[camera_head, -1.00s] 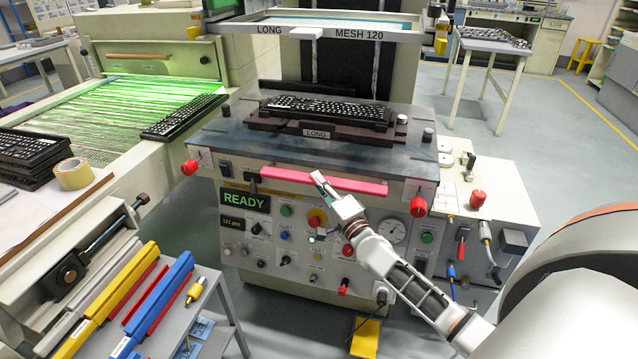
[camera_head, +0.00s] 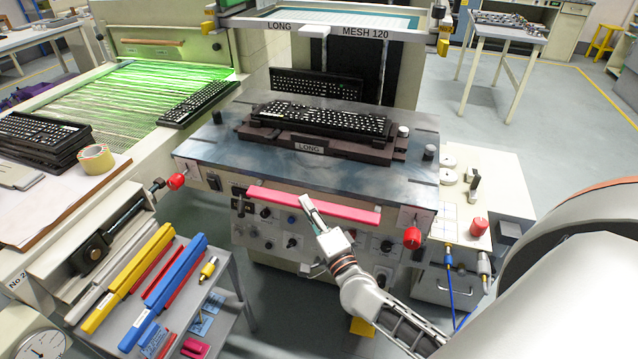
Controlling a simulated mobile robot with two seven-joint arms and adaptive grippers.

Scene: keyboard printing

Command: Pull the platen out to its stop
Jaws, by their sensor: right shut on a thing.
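The platen (camera_head: 215,140) is a blue-grey slab on the press in the middle of the head view. It carries a dark nest marked LONG (camera_head: 309,148) with a black keyboard (camera_head: 322,119) lying in it. A pink-red bar handle (camera_head: 345,208) runs along the platen's front edge. My right gripper (camera_head: 310,207) is shut on the handle near its middle, coming from the lower right. The slab overhangs the control panel (camera_head: 282,235), whose upper part it hides. My left gripper is not in view.
A screen frame marked MESH 120 (camera_head: 380,32) hangs above the rear. Red knobs (camera_head: 176,181) (camera_head: 412,237) flank the handle. A cart with coloured squeegees (camera_head: 165,290) stands front left. A green-lit conveyor (camera_head: 130,100) is at left. My own arm covers the lower right.

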